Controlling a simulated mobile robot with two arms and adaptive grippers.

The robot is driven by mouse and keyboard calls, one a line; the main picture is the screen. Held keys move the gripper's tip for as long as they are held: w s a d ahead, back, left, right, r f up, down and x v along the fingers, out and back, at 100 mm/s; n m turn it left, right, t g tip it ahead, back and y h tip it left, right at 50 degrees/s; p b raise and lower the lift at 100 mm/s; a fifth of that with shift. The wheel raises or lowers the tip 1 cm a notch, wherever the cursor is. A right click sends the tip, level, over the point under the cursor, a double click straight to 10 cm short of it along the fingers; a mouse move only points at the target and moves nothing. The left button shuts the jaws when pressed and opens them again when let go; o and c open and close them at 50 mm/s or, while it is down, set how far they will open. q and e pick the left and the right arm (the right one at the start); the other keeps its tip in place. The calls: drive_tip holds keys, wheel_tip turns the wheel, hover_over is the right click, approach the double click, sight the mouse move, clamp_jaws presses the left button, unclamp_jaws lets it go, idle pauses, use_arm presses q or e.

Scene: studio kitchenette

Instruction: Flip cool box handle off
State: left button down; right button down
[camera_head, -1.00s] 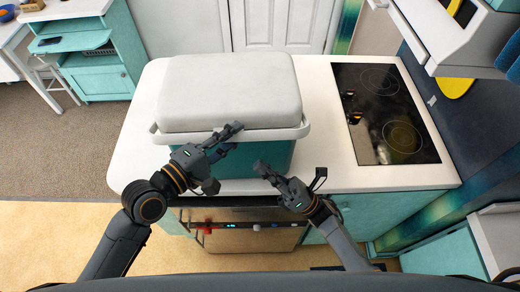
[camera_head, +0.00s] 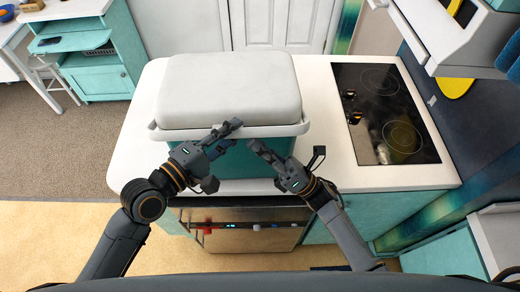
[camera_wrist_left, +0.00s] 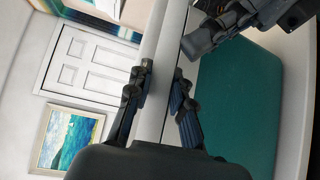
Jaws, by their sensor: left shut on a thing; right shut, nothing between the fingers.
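The cool box (camera_head: 262,160) stands on the white counter, with a teal body and a pale lid (camera_head: 228,88). Its white handle (camera_head: 285,131) runs along the front, just below the lid edge, and its ends meet the box sides. My left gripper (camera_head: 230,135) is shut on the handle near its middle. In the left wrist view, the fingers (camera_wrist_left: 163,84) lie on both sides of the pale bar, beside the teal wall (camera_wrist_left: 240,100). My right gripper (camera_head: 255,146) is shut and empty, close in front of the box and a little below the handle. It is unclear whether it touches.
A black cooktop (camera_head: 384,113) lies on the counter (camera_head: 320,110) right of the box. An oven or dishwasher front (camera_head: 250,238) is below the counter edge. A raised cabinet (camera_head: 450,40) overhangs at the upper right. The counter left of the box is a clear strip.

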use_arm(q)
drive_tip(key=shift+s+d+f, duration=0.15)
drive_tip(key=shift+s+f, duration=0.05)
drive_tip(key=shift+f, duration=0.05)
use_arm(e)
drive_tip(key=shift+w+d+r, duration=0.1)
drive_tip(key=shift+w+r, duration=0.15)
drive_tip(key=shift+r, duration=0.3)
use_arm(q)
drive_tip(key=c, duration=1.5)
unclamp_jaws()
drive_tip(key=shift+s, duration=0.1)
drive_tip(key=o, duration=0.3)
drive_tip(key=shift+s, duration=0.1)
use_arm(e)
drive_tip(key=shift+s+r, duration=0.15)
use_arm(q)
drive_tip(key=shift+o, duration=0.2)
drive_tip(key=shift+f, duration=0.1)
use_arm(e)
drive_tip(key=shift+s, duration=0.1)
drive_tip(key=shift+s+f, duration=0.1)
drive_tip(key=shift+f, duration=0.1)
